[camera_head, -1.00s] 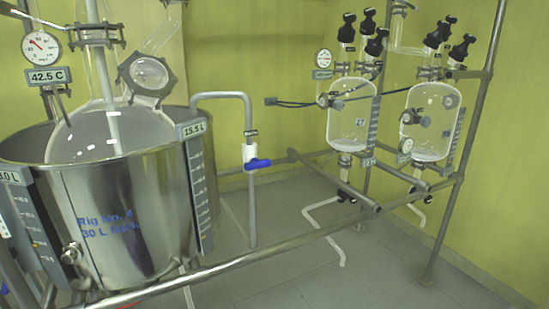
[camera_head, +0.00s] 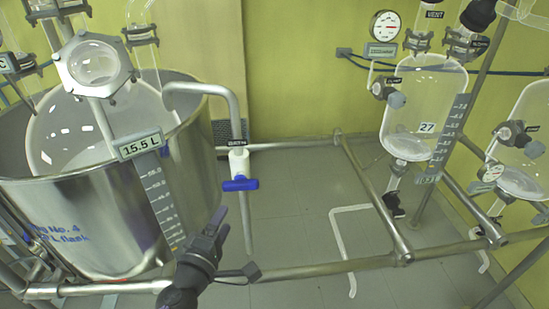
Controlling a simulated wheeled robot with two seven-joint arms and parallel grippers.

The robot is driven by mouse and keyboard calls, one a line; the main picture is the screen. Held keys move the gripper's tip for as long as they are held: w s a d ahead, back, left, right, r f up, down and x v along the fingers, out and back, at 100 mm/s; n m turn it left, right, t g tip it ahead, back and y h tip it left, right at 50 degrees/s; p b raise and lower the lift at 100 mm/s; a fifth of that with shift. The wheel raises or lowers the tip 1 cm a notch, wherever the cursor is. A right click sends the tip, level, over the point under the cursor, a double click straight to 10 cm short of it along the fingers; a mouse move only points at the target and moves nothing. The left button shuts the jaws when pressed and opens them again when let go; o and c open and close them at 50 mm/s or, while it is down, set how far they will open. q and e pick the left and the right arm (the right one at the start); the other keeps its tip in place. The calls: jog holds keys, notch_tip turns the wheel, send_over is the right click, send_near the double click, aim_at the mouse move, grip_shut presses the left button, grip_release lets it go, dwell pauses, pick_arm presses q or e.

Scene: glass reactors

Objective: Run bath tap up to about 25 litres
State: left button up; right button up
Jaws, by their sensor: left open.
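The bath tap has a white body (camera_head: 238,160) on a grey vertical pipe and a blue lever handle (camera_head: 240,184) lying level across the pipe. Its pipe (camera_head: 205,90) bends over the rim of the steel bath (camera_head: 95,205) at left. A display on the bath (camera_head: 139,144) reads 15.5 L above a vertical scale. My left gripper (camera_head: 221,222) is open and dark, low in front of the bath's right side, below and left of the blue handle and apart from it in the picture. My right gripper is not in view.
A grey horizontal rail (camera_head: 330,267) crosses the front, behind my left arm. A glass flask (camera_head: 263,105) is absent near the tap; glass vessel 27 (camera_head: 425,100) hangs at right among metal rails. Grey floor (camera_head: 290,220) shows clear right of the tap.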

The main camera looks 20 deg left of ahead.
aim_at(238, 189)
pick_arm(q)
jog(key=w, duration=0.3)
jog(key=w+a, duration=0.1)
jog(key=w, duration=0.2)
jog(key=w+r, duration=0.1)
jog(key=w, duration=0.2)
jog(key=shift+w+a+b, duration=0.3)
jog(key=shift+w+a, duration=0.05)
jog(key=shift+f, duration=0.1)
grip_shut()
